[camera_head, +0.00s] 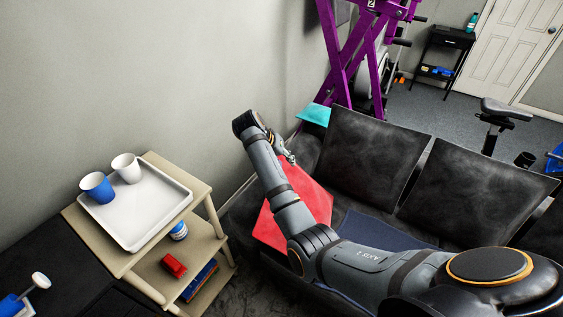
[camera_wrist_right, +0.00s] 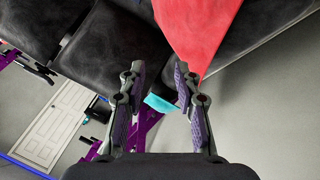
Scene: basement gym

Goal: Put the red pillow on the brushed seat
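The red pillow (camera_head: 316,196) lies at the left end of the dark sofa (camera_head: 480,190), partly hidden under my right arm. Its corner shows at the top of the right wrist view (camera_wrist_right: 200,30). My right gripper (camera_head: 289,154) is by the pillow's far edge. In the right wrist view my right gripper (camera_wrist_right: 160,72) has its fingers apart, with the pillow's corner close to the right-hand finger. I cannot tell whether they touch. My left gripper is not in view. Which surface is the brushed seat is not clear; the sofa's dark upholstery looks mottled.
A dark blue cloth or cushion (camera_head: 380,229) lies on the sofa seat. A teal item (camera_head: 314,114) is at the sofa's far left corner. A wooden side table (camera_head: 200,190) with a white tray (camera_head: 181,196), a blue cup (camera_head: 97,188) and a white cup (camera_head: 126,168) stands left.

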